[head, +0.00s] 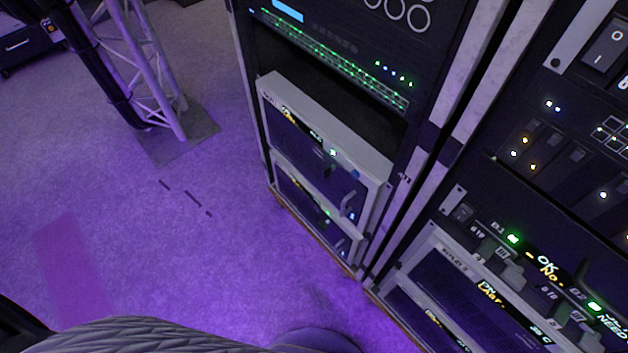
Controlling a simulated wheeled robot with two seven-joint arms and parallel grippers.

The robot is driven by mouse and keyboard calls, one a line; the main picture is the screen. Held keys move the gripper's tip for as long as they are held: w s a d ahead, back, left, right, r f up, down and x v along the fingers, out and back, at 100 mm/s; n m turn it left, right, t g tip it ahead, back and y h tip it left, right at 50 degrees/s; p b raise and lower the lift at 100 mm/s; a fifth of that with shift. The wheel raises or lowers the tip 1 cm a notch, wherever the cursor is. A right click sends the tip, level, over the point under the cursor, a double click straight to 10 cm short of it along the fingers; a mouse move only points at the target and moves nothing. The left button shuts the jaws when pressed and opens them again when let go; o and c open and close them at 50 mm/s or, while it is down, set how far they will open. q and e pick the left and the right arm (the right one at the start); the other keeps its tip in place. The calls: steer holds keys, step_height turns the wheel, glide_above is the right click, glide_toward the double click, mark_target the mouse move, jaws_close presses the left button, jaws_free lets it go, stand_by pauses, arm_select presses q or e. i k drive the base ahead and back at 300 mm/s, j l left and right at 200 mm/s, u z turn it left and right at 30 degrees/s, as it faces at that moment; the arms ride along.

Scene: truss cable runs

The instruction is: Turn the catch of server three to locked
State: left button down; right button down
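Two light-framed server units with dark fronts sit low in the left rack, an upper unit (325,125) and a lower unit (300,205). The upper one stands out from the rack, with a dark gap above it. Each has a grey handle near its right side, the upper handle (349,204) and the lower handle (340,244). A small blue knob (354,174) and a green light show on the upper front. The lettering is too small to read, so I cannot tell which is server three or how its catch stands. Neither gripper is in view.
A right rack (560,180) holds switches, lit modules and small displays. A pale post (470,110) stands between the racks. A truss tower (150,70) on a dark base plate stands at the upper left. The purple-lit floor (180,240) left of the racks is mostly clear.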

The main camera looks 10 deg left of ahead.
mark_target(324, 225)
steer(key=i+j+z, duration=0.1)
steer(key=z, duration=0.25)
steer(key=j+z, duration=0.2)
steer(key=z, duration=0.15)
steer(key=i+j+z, duration=0.1)
steer(key=z, duration=0.25)
